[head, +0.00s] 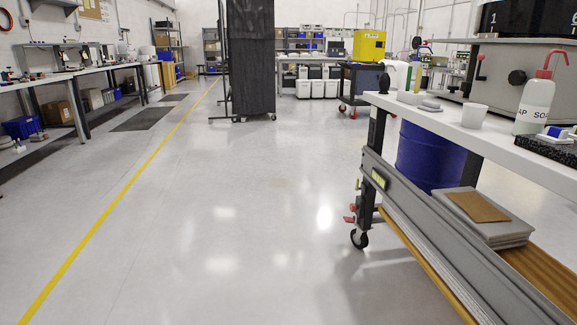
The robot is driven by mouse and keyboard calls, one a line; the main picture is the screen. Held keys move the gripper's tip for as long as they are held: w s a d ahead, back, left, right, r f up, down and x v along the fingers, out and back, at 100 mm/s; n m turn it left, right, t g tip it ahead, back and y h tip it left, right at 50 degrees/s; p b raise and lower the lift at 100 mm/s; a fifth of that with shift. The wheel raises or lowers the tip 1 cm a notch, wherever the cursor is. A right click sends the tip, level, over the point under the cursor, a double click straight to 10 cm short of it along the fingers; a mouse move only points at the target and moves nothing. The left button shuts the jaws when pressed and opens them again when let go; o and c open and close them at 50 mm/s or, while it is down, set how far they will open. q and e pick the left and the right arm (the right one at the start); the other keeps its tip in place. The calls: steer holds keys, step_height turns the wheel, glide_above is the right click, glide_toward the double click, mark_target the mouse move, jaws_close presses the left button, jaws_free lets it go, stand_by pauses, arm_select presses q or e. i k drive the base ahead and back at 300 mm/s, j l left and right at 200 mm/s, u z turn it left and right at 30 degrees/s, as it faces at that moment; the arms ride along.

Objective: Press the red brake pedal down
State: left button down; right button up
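A small red brake pedal (349,219) shows at the black caster (360,239) under the near left corner of the workbench (450,124) on the right. Another small red part sits just above it on the same corner. They are too small to tell whether the pedal is up or down. Neither of my grippers is in view, and nothing touches the pedal.
Open floor (220,220) lies in front and left of the caster, with a yellow line (100,221) further left. The bench holds a squeeze bottle (535,103) and white cups. A blue drum (425,160) stands behind its long grey lower rail (440,240).

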mark_target(349, 219)
steer(key=i+z, duration=0.1)
steer(key=i, duration=0.5)
steer(key=i+j+z, duration=0.1)
steer(key=i, duration=0.55)
steer(key=i+j+z, duration=0.1)
steer(key=i, duration=0.5)
steer(key=i+j+z, duration=0.15)
steer(key=i+z, duration=0.25)
steer(key=i+j+z, duration=0.25)
steer(key=z, duration=0.15)
steer(key=i+j+z, duration=0.5)
steer(key=j+z, duration=0.35)
steer(key=i+j+z, duration=0.25)
steer(key=j, duration=0.2)
